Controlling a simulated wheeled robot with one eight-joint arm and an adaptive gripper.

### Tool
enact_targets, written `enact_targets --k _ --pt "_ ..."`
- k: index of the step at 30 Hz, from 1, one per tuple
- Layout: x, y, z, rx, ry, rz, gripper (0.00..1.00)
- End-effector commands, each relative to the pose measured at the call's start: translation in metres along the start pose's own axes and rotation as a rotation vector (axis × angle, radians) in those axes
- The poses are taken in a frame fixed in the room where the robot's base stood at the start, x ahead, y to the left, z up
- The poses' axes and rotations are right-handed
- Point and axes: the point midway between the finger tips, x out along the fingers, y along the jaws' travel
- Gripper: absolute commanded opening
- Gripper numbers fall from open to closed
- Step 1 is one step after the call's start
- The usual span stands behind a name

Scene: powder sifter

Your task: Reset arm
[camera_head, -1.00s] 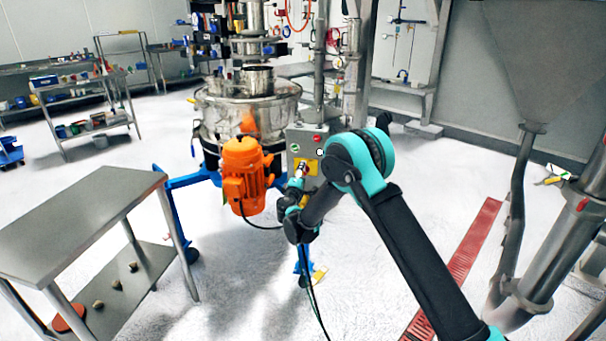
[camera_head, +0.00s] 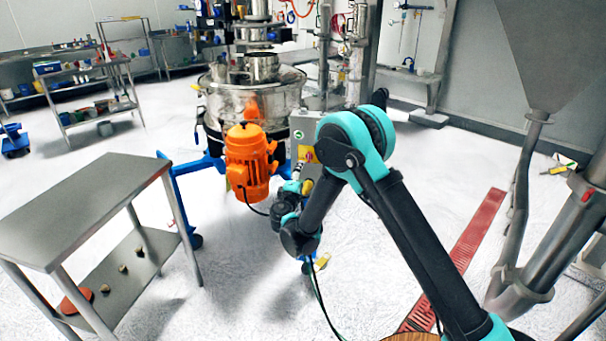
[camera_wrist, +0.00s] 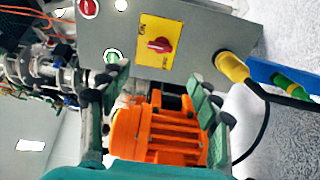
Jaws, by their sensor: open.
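My gripper (camera_wrist: 158,98) is open and empty in the wrist view, its two green-padded fingers apart. Between and behind them shows the orange motor (camera_wrist: 160,132) of the sifter. A grey control box (camera_wrist: 195,35) is beyond the fingertips, with a red rotary switch on a yellow plate (camera_wrist: 160,43), a red button (camera_wrist: 88,8) and a green button (camera_wrist: 112,58). In the head view my arm reaches toward the control box (camera_head: 305,128), and my bent arm hides part of it. My gripper's fingers are hard to make out in the head view.
The steel sifter (camera_head: 250,100) stands on blue legs with its orange motor (camera_head: 248,165) close to my wrist. A steel table (camera_head: 85,205) is at left. A hopper (camera_head: 550,50) and pipes stand at right. A red floor grate (camera_head: 470,245) lies between. White floor is open around.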

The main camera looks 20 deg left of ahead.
Motion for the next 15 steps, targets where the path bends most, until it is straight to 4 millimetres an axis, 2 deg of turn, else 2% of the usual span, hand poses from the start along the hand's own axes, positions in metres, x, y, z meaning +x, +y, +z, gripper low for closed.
enact_targets --k 5,8,11,14,15 --pt "0.0 0.0 0.001 0.001 -0.001 -0.001 0.63" --pt "0.004 0.004 0.013 0.012 -0.018 -0.014 0.63" --pt "0.014 0.014 0.047 0.047 -0.068 -0.052 0.63" --pt "0.024 0.026 0.102 0.108 -0.149 -0.115 0.63" --pt "0.026 0.032 0.128 0.137 -0.185 -0.143 0.63"
